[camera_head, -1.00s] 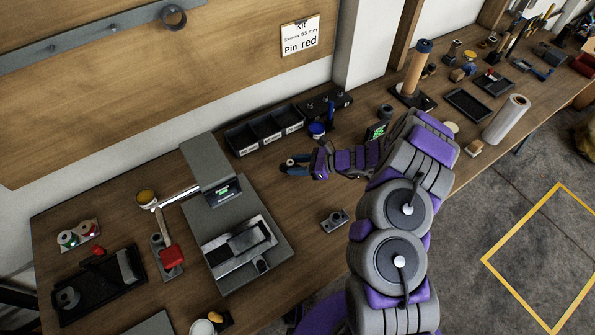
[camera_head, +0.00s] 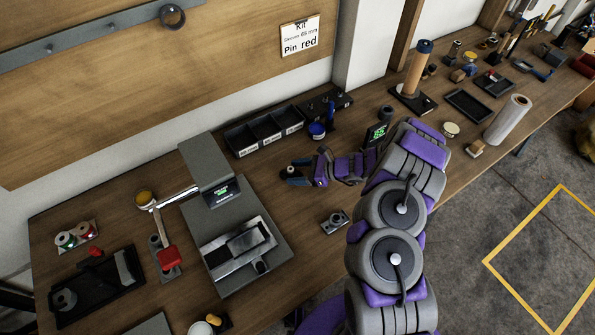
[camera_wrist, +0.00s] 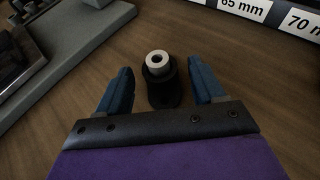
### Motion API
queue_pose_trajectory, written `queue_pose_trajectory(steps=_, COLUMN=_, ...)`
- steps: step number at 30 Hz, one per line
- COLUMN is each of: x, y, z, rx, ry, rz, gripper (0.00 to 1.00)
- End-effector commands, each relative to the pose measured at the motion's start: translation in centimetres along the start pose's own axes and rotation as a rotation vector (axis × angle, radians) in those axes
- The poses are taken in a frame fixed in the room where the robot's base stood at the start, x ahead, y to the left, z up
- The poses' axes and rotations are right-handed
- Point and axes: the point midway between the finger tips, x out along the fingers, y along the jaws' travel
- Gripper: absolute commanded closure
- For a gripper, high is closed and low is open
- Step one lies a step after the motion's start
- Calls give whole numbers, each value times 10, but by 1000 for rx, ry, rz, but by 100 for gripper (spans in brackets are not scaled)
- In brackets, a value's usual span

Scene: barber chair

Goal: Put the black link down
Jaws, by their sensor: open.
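The black link (camera_wrist: 163,92) rests on the wooden bench between my gripper's fingers. A pale ring with a dark hole sits at its far end. My gripper (camera_wrist: 159,82) is open, with one blue finger on each side of the link and visible gaps between. In the head view my gripper (camera_head: 294,171) is low over the bench, right of the grey press-like machine (camera_head: 207,175). The link is small and mostly hidden there.
Black bins with size labels (camera_head: 264,131) stand behind my gripper. A small grey block (camera_head: 335,222) lies nearer the front, and a small green-lit display (camera_head: 377,134) stands to the right. Bench around the link is clear.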

Motion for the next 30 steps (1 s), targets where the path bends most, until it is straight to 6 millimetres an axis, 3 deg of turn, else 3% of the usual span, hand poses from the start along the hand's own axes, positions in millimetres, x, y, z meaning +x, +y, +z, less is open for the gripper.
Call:
queue_pose_trajectory(steps=7, x=-11, y=-1, z=2, rx=0, ry=0, rz=-2, gripper=32)
queue_pose_trajectory(steps=21, x=-100, y=-1, z=1, rx=1, ry=1, rz=-4, gripper=32)
queue_pose_trajectory(steps=30, x=-120, y=0, z=1, rx=0, ry=0, rz=1, gripper=32)
